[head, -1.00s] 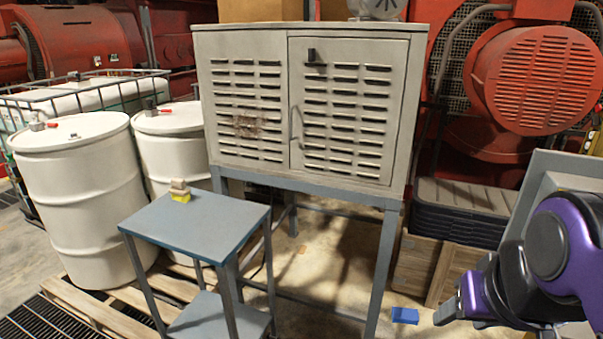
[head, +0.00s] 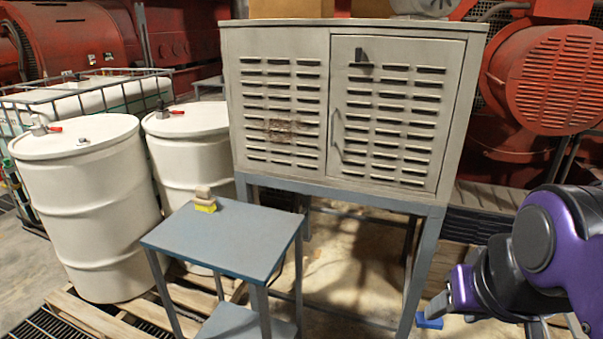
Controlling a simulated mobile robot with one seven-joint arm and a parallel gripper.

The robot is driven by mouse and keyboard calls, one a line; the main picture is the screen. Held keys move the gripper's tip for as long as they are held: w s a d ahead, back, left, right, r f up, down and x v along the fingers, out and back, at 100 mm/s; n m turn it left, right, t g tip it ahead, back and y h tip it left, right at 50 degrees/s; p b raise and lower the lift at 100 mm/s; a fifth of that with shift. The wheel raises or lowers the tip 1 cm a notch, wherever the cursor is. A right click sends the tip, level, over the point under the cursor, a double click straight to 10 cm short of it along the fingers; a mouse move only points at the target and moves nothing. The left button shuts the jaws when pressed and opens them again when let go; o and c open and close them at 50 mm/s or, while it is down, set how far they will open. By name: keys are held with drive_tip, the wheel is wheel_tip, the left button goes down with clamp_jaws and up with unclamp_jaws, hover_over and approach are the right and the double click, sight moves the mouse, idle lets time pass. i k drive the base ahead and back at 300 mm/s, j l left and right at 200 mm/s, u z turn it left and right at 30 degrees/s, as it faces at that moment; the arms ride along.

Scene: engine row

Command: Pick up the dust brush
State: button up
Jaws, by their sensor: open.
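The dust brush (head: 205,199) is small, with a tan wooden top and yellow bristles underneath. It stands near the back left edge of the small blue-grey table (head: 240,246), left of centre in the head view. My gripper (head: 443,303) is at the lower right, at the end of my purple and black arm. It is open, with nothing visible in it, and well to the right of the brush, apart from it. Part of the gripper is hidden by the arm and its own body.
A grey louvred cabinet (head: 283,183) on legs stands behind the table. White drums (head: 85,210) stand on a wooden pallet (head: 85,312) at the left. The tabletop around the brush is clear.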

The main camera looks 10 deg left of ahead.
sight(204, 201)
drive_tip(key=i+j, duration=0.1)
drive_tip(key=j, duration=0.45)
drive_tip(key=i+j, duration=0.1)
drive_tip(key=j, duration=0.45)
drive_tip(key=i+j, duration=0.1)
drive_tip(key=j, duration=0.45)
drive_tip(key=i+j, duration=0.15)
drive_tip(key=j, duration=0.4)
drive_tip(key=i+j, duration=0.1)
drive_tip(key=j, duration=0.45)
drive_tip(key=i+j, duration=0.1)
drive_tip(key=j, duration=0.45)
drive_tip(key=k+j+z, duration=0.3)
drive_tip(key=i+j, duration=0.2)
drive_tip(key=i+j+u, duration=0.1)
drive_tip(key=u, duration=0.2)
drive_tip(key=i, duration=0.05)
